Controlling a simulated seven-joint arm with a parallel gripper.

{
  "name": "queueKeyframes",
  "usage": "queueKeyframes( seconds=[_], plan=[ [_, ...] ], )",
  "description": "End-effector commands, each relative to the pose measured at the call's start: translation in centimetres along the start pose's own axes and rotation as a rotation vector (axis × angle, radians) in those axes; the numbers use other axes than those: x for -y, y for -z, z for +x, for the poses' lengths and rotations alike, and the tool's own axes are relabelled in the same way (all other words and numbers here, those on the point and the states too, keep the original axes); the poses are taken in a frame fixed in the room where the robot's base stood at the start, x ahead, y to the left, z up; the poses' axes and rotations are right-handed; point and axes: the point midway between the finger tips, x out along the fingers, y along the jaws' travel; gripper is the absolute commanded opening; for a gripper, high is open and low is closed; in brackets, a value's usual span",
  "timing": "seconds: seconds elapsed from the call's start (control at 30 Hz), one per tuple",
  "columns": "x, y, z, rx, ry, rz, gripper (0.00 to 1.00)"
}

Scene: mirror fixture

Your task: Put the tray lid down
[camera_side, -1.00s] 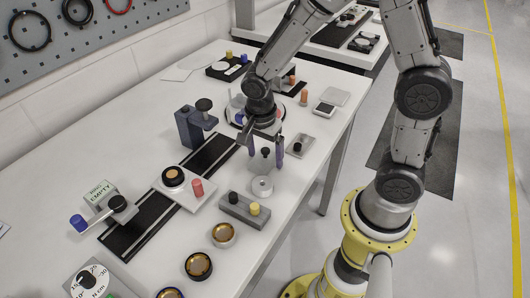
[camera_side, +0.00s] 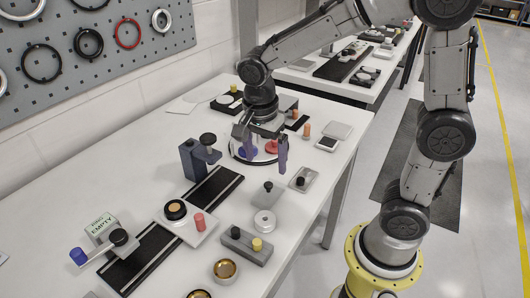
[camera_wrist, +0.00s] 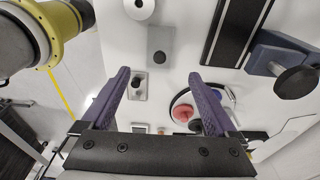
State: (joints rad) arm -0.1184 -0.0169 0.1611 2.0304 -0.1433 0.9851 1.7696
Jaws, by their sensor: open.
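The tray lid (camera_side: 262,198), a small grey square plate with a dark knob, lies on the white table between the round washer and the tray. In the wrist view the lid (camera_wrist: 152,42) shows from above, just beyond the fingertips. The tray (camera_side: 303,180) is a small pale grey block with a black piece on it, to the right of the lid and apart from it; it also shows in the wrist view (camera_wrist: 131,96). My gripper (camera_side: 263,160) is open and empty, above and behind the lid. Its purple fingers spread wide in the wrist view (camera_wrist: 158,74), touching nothing.
A white round washer (camera_side: 264,222) and a grey block (camera_side: 243,245) with black and yellow knobs lie in front. A dark blue clamp stand (camera_side: 192,162) rises at left. A round fixture with a red piece (camera_side: 271,147) stands behind the fingers. Bare table surrounds the lid.

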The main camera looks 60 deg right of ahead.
Motion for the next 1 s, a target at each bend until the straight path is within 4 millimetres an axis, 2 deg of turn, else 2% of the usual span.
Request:
queueKeyframes(
  seconds=[0.17, 0.33, 0.63, 0.8, 1.0],
  plan=[
    [-0.1, 0.0, -1.4, 0.001, 0.004, -0.009, 0.94],
    [-1.6, 0.5, -3.0, 0.015, 0.058, -0.164, 0.94],
    [-7.8, 1.7, -6.2, -0.031, 0.279, -0.79, 0.94],
    [-11.1, 1.9, -6.9, -0.132, 0.391, -1.14, 0.94],
    [-13.5, 1.8, -6.8, -0.251, 0.462, -1.417, 0.94]
  ],
)
